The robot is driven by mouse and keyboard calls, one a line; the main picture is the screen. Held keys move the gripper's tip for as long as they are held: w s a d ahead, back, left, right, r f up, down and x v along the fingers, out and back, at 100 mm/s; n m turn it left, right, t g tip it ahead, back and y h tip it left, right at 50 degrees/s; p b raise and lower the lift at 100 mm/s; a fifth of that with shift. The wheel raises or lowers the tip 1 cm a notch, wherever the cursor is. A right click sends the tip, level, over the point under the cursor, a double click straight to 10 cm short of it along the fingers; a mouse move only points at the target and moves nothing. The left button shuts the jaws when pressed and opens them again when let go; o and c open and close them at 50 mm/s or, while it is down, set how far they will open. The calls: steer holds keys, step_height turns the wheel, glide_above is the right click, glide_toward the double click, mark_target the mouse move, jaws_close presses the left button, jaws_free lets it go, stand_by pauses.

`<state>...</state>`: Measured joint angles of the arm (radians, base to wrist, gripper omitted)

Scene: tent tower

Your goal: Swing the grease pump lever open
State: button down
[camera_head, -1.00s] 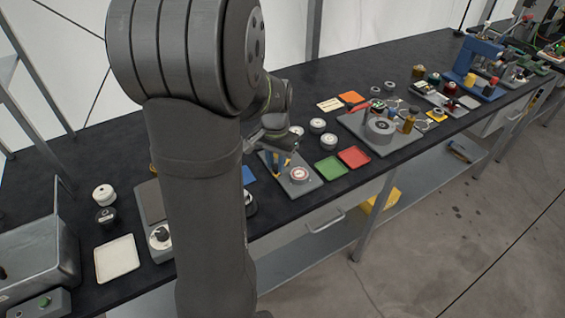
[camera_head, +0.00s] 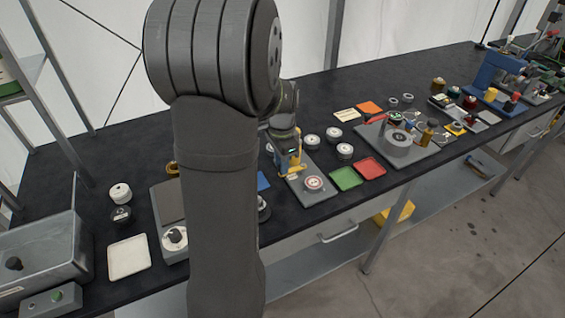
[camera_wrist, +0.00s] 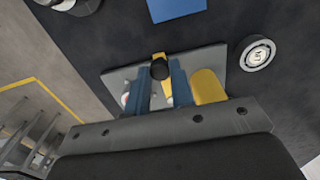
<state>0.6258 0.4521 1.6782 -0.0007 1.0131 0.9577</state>
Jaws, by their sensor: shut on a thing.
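The grease pump stands on a grey base plate (camera_head: 325,193) with a round dial (camera_head: 314,183) near its front. In the wrist view, my gripper's two blue fingers (camera_wrist: 160,80) reach down to the plate, one on each side of the lever's black knob (camera_wrist: 159,70). The gripper is shut on the lever at this knob. A yellow part shows just beyond the knob, and a yellow cylinder (camera_wrist: 208,87) stands right of the fingers. In the head view, my gripper (camera_head: 290,163) is low over the plate's back end and hides much of the pump.
A green tray (camera_head: 346,179) and a red tray (camera_head: 370,168) lie right of the plate. White round pieces (camera_head: 345,151) stand behind them. A blue square (camera_head: 263,181) lies left of the plate.

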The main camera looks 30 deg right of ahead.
steer(key=shift+w+r, duration=0.1)
steer(key=c, duration=1.3)
jaws_free()
steer(key=shift+o, duration=0.2)
step_height(320, 180, up, 17)
steer(key=shift+r, duration=0.15)
step_height(320, 180, down, 18)
steer(key=shift+r, duration=0.25)
